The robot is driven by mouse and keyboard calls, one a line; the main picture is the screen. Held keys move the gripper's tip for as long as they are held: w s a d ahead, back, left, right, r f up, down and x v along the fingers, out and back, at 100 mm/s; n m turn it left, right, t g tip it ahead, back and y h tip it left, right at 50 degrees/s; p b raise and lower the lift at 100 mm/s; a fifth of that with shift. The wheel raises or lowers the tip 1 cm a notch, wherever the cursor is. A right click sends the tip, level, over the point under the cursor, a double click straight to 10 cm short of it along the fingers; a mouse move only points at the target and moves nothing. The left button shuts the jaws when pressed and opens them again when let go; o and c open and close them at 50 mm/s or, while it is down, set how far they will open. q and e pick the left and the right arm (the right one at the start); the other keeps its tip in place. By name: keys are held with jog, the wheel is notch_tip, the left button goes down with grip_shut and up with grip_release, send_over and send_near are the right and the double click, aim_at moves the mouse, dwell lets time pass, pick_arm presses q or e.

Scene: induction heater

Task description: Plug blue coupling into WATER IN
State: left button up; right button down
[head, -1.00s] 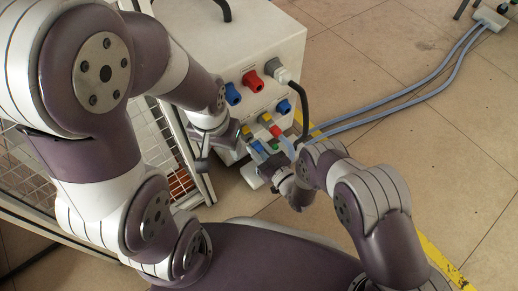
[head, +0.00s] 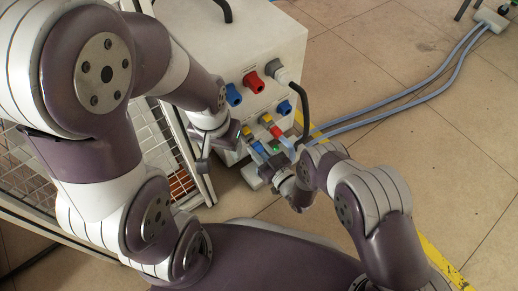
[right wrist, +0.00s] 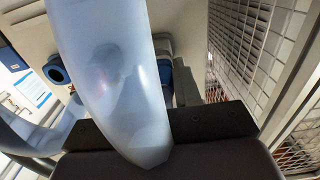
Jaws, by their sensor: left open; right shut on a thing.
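The white heater box (head: 250,60) stands behind my grippers in the head view. Its lower front has yellow-marked ports (head: 247,132), and the red coupling (head: 275,131) sits at one of them. The blue coupling (head: 259,148) is low in front of the box, close to the yellow-marked port; whether it is seated cannot be told. My right gripper (head: 272,170) is shut on the blue coupling just in front of the panel. In the right wrist view a translucent blue hose (right wrist: 105,80) hides most of it. My left gripper (head: 205,155) is open and empty, left of the ports.
Pale blue hoses (head: 420,93) run to a block at the upper right. A mesh fence (head: 160,130) stands left.

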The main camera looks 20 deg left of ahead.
jog(key=shift+w+a+b, duration=0.3)
jog(key=shift+w+a, duration=0.1)
jog(key=shift+a, duration=0.1)
dwell(0.3)
jog(key=c, duration=0.7)
grip_release()
